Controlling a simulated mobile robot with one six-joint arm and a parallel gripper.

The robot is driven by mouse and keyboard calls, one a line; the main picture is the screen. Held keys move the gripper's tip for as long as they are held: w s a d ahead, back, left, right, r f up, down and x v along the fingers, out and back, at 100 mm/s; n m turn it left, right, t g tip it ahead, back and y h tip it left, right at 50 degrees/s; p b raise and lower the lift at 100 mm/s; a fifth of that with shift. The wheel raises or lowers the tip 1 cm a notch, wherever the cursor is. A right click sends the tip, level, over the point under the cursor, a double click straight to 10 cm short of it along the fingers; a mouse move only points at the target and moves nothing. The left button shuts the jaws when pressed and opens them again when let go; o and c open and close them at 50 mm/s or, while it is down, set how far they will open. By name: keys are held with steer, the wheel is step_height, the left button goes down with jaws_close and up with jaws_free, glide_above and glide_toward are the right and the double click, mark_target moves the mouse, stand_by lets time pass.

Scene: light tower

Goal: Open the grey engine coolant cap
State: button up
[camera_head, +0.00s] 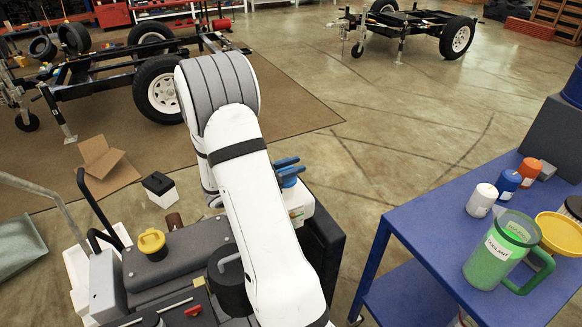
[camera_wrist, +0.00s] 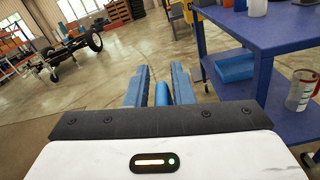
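My gripper (camera_head: 288,172) has blue fingers and is in the air to the right of my white arm, above the right rear side of the engine unit (camera_head: 185,262). In the wrist view the two blue fingers (camera_wrist: 158,90) are apart, with a blue piece showing between them that I cannot identify. I cannot make out a grey coolant cap for certain in either view; my arm hides part of the engine. A yellow cap (camera_head: 152,241) sits on the engine top. A dark round part (camera_head: 226,276) stands beside my arm.
A blue table (camera_head: 418,233) at right holds a green coolant jug (camera_head: 487,262), a yellow funnel (camera_head: 560,233) and white, blue and orange-topped containers. An open cardboard box (camera_head: 107,165) and a black-and-white box (camera_head: 159,188) lie left. Wheeled frames stand behind; the middle floor is clear.

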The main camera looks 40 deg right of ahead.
jaws_close()
